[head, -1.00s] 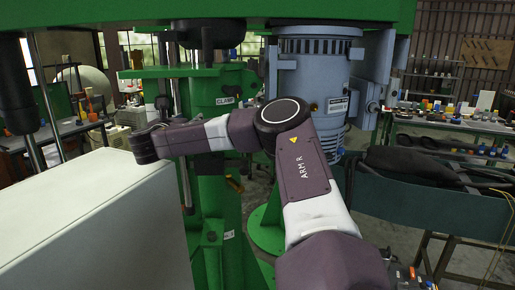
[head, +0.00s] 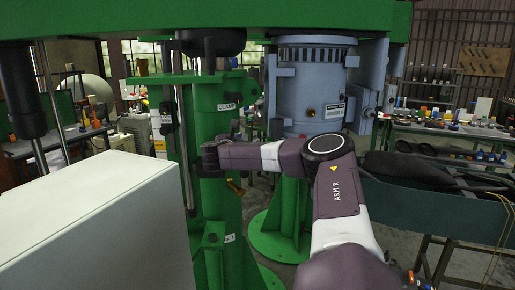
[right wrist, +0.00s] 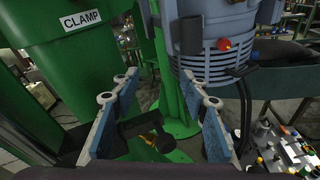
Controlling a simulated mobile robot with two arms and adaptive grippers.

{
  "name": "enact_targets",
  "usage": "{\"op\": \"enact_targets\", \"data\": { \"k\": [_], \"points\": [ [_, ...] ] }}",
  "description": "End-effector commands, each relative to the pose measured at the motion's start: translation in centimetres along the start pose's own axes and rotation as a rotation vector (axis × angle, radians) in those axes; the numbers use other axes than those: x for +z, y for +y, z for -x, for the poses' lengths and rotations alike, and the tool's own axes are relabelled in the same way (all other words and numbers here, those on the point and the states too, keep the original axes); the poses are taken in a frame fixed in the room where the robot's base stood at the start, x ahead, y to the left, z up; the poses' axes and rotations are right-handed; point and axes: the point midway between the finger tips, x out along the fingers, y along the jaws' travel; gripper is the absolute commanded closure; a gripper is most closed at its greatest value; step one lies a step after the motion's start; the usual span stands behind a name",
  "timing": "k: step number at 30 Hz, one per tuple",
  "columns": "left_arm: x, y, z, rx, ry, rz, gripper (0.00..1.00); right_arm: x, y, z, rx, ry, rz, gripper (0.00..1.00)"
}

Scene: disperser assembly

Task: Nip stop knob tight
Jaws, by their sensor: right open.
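My right gripper (right wrist: 160,76) is open in the right wrist view, its two blue-padded fingers apart. A black handle-like part with an orange patch (right wrist: 150,135) shows low between the fingers, with no visible contact. I cannot tell whether it is the stop knob. In the head view, a dark part with orange (head: 236,186) sits on the green column (head: 217,215), just below my right arm. A small dark knob (head: 212,238) is lower on the column beside a white label. My right fingers are not clear in the head view. My left gripper is out of view.
The CLAMP label (right wrist: 89,20) marks the green column at left in the right wrist view. The blue-grey motor (head: 312,90) hangs right of the column. A pale cabinet (head: 90,215) fills the lower left. A dark green bin (head: 440,200) stands at right.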

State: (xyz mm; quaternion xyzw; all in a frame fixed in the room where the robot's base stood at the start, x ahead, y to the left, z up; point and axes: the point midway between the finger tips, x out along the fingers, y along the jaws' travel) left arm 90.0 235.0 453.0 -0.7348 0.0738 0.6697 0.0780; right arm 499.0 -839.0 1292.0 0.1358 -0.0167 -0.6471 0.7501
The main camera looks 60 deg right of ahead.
Motion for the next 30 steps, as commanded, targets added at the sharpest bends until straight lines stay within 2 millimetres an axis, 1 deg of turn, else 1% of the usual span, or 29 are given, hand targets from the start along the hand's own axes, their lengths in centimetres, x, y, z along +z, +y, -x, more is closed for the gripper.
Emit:
{"op": "enact_targets", "data": {
  "k": [1, 3, 9, 15, 30],
  "points": [
    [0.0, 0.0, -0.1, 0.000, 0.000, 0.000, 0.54, -0.2, -0.8, -0.6, -0.009, 0.004, -0.012, 0.59],
    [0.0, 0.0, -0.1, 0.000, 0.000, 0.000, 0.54, -0.5, -1.8, -1.2, -0.019, 0.008, -0.025, 0.59],
    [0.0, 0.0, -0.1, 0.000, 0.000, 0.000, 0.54, -1.1, -3.4, -2.3, -0.036, 0.016, -0.049, 0.59],
    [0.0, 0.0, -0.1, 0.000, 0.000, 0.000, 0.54, -1.3, -3.9, -2.6, -0.041, 0.019, -0.056, 0.59],
    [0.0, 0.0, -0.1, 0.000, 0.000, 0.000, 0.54, -1.3, -3.8, -2.6, -0.041, 0.019, -0.055, 0.59]
  ]
}}
